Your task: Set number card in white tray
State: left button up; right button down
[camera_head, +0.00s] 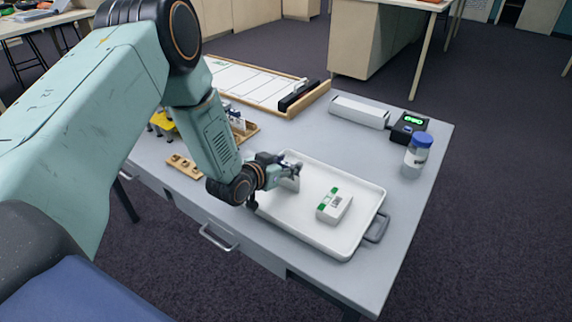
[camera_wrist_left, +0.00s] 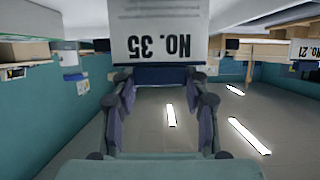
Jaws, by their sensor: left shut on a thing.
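My left gripper (camera_head: 289,166) is over the left part of the white tray (camera_head: 299,231). In the left wrist view its fingers (camera_wrist_left: 162,78) are shut on the number card (camera_wrist_left: 160,40), which reads "NO. 35" upside down and has a dark blue edge at the fingers. In the head view the pale card (camera_head: 290,183) shows just below the fingers, partly hidden by them. I cannot tell whether it touches the tray floor. My right gripper is not in view.
A white box with green tape (camera_head: 334,206) sits in the tray's right half. A blue-lidded jar (camera_head: 416,160), a black device (camera_head: 409,127) and a long white box (camera_head: 359,112) stand behind. A wooden strip (camera_head: 186,166) lies left of my gripper. Another card, "NO. 21" (camera_wrist_left: 304,50), shows in the wrist view.

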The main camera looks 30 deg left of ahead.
pick_arm(q)
jog(key=shift+s+d+f, duration=0.1)
jog(key=o, duration=1)
jog(key=shift+f, duration=0.1)
jog(key=shift+r, duration=0.3)
jog(key=shift+s+r, duration=0.15)
jog(key=shift+s, duration=0.1)
jog(key=p+v, duration=0.3)
jog(key=v, duration=0.8)
jog(key=shift+s, duration=0.25)
